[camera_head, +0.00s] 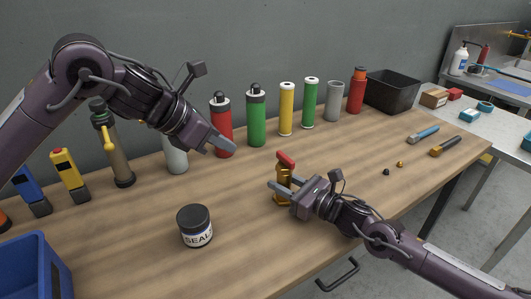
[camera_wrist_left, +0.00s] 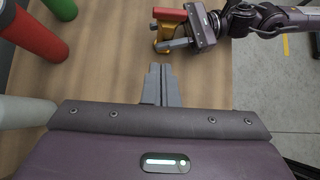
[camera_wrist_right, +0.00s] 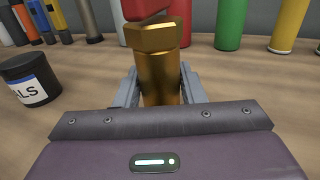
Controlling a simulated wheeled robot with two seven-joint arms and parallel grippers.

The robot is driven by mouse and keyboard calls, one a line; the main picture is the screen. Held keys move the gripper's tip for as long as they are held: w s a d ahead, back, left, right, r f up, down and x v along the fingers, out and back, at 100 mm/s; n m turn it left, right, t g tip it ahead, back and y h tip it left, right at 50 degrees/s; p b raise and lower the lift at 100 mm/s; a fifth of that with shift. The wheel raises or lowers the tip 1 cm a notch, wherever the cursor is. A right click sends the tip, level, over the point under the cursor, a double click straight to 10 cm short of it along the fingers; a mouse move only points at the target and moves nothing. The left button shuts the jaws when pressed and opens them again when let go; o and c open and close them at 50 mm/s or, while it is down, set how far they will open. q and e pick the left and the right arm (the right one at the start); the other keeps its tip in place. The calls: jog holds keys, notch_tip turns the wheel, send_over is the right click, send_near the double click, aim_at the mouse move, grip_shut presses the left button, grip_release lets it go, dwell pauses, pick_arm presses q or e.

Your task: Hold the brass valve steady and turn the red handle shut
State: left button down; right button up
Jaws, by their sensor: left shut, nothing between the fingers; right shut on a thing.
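The brass valve (camera_head: 281,190) stands upright near the middle of the wooden table, with its red handle (camera_head: 286,159) on top. My right gripper (camera_head: 279,187) is shut on the brass body; in the right wrist view its fingers flank the brass valve (camera_wrist_right: 162,80) below the red handle (camera_wrist_right: 146,8). My left gripper (camera_head: 230,147) is shut and empty, above the table to the left of the valve and apart from it. In the left wrist view its closed fingers (camera_wrist_left: 158,82) are short of the valve (camera_wrist_left: 163,44) and red handle (camera_wrist_left: 171,15).
A sealant jar (camera_head: 195,226) stands left of the valve, nearer me. Several bottles and cylinders, including a red one (camera_head: 222,130) and a green one (camera_head: 256,120), line the back. A blue bin (camera_head: 40,265) is at front left. Small parts and tools (camera_head: 423,134) lie right.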

aim_at(277, 156)
pick_arm(q)
jog(key=w+d+r+x, duration=0.1)
jog(key=r+x, duration=0.1)
jog(key=x, duration=1)
jog(key=shift+w+d+f, duration=0.2)
jog(key=shift+w+d, duration=0.15)
jog(key=shift+w, duration=0.05)
jog(key=shift+w+m+g+h, duration=0.4)
jog(key=shift+m+g, duration=0.2)
jog(key=shift+m, duration=0.4)
jog(key=shift+w+m+g, duration=0.25)
jog(key=shift+m+g, duration=0.05)
jog(key=shift+m, duration=0.2)
jog(key=shift+w+d, duration=0.55)
jog(key=shift+w, duration=0.25)
jog(key=shift+w+d, duration=0.55)
jog(key=shift+w, duration=0.25)
dwell(0.4)
